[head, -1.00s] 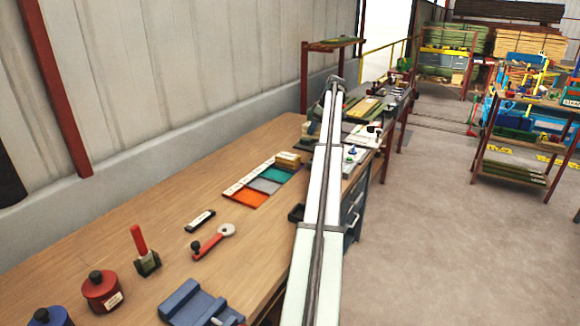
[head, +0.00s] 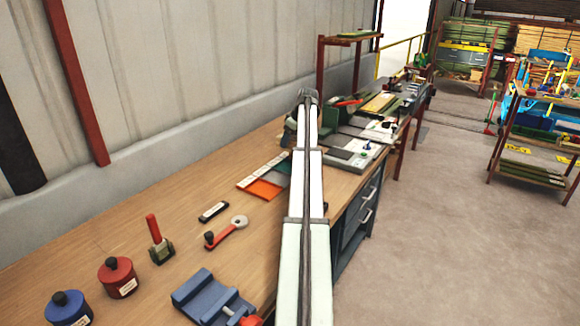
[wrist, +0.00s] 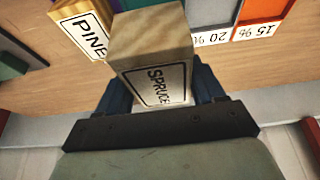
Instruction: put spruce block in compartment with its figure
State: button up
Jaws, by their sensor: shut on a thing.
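The spruce block (wrist: 152,60), pale wood with a white label reading SPRUCE, is in the wrist view between the fingers of my gripper (wrist: 160,88). My gripper is shut on it. The block hides part of the tray behind it. The tray's orange compartment (wrist: 264,12) has a "15 %" card, and its grey compartment (wrist: 208,12) has a "20 %" card. In the head view the orange compartment (head: 263,189) and a teal one (head: 284,169) show left of my arm. My arm hides the tray's far end, the block and my fingers there.
A wooden block labelled PINE (wrist: 83,28) is close beside the spruce block in the wrist view. On the bench (head: 120,235) are a black-handled red tool (head: 225,233), a small black bar (head: 213,211), red and blue pots, and a blue vice-like fixture (head: 208,296).

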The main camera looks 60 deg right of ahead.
jog(key=shift+f, duration=4.7)
jog(key=shift+f, duration=0.1)
jog(key=o, duration=1.3)
jog(key=shift+c, duration=0.2)
jog(key=v, duration=1.2)
